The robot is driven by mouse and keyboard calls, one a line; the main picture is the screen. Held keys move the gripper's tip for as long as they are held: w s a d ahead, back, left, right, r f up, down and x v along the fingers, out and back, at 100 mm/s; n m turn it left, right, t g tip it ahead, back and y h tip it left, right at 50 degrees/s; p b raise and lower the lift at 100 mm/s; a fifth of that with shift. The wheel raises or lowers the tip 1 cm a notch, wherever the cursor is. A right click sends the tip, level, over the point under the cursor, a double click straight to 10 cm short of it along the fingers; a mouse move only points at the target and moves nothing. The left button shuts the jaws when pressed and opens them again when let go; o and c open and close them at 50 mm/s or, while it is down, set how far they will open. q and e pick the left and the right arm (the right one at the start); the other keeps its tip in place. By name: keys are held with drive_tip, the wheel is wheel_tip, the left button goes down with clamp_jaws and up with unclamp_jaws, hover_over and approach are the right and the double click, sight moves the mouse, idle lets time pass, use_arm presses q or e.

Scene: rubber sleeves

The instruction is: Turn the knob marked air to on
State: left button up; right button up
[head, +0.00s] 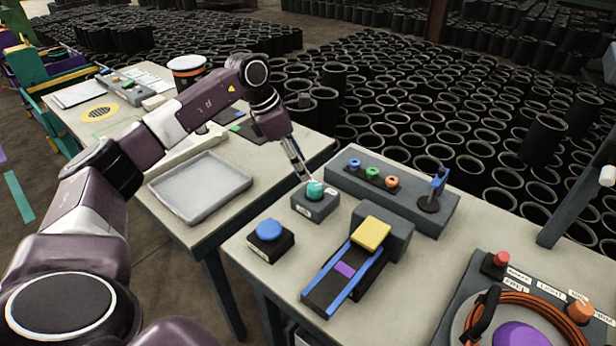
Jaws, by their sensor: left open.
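My left gripper (303,176) reaches down from the upper left to a teal knob (315,190) on a small grey box (316,207). Its fingertips are at the knob's upper left side; whether they touch it I cannot tell. The gripper is open, though its fingers look narrow from this angle. A small white label sits on the front of the box, too small to read, so I cannot confirm which knob is marked air. Part of the knob's far side is hidden by the fingertips. My right gripper is not in view.
Close by on the table (257,290) are a blue button (269,230), a grey panel (402,200) with several coloured knobs, and a slide with a yellow block (370,233). A grey tray (200,187) lies left. Black sleeves (430,110) crowd the floor behind.

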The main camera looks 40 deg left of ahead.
use_arm(q)
drive_tip(key=v, duration=0.3)
drive_tip(key=shift+a+r, duration=0.1)
drive_tip(key=shift+r, duration=0.25)
